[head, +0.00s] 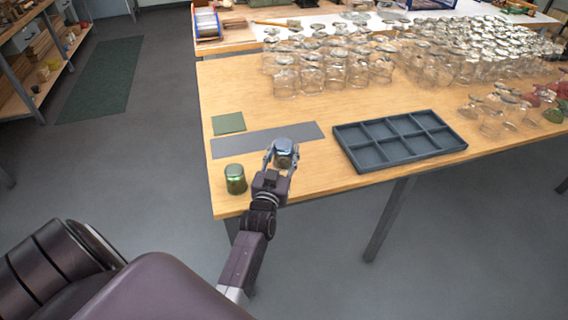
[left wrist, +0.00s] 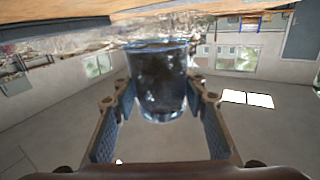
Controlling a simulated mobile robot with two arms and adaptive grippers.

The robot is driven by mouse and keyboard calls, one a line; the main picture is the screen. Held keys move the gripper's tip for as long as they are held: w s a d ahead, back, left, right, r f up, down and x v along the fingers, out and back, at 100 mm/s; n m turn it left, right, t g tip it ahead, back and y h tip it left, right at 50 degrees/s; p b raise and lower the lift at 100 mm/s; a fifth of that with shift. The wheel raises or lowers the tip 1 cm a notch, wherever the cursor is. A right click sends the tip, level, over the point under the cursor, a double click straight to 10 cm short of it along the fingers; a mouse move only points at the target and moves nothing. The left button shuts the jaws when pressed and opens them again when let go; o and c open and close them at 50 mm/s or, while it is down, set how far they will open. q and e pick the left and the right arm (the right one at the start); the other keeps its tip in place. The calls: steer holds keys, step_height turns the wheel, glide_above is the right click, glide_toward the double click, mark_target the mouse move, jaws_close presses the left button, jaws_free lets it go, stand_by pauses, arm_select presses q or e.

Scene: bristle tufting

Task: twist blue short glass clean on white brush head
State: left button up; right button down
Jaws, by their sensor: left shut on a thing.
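A blue short glass (head: 284,147) is between the fingers of my left gripper (head: 282,158), over the front edge of the grey strip on the table. The gripper is shut on it. In the left wrist view the glass (left wrist: 159,78) looks dark and clear with a bluish rim, between the two finger pads of the left gripper (left wrist: 158,98). I cannot tell whether the glass touches the table. I cannot make out a white brush head in either view. My right gripper is not in view.
A green glass (head: 235,180) stands left of my gripper near the table's front corner. A green square (head: 228,124) and the grey strip (head: 232,146) lie behind. A dark compartment tray (head: 345,149) sits to the right. Many clear glasses (head: 335,72) crowd the back.

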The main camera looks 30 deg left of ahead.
mark_target(284, 163)
arm_select(q)
step_height(284, 163, down, 3)
steer(key=shift+f, duration=0.8)
steer(key=shift+f, duration=0.2)
steer(key=o, duration=1.3)
steer(key=shift+o, duration=0.2)
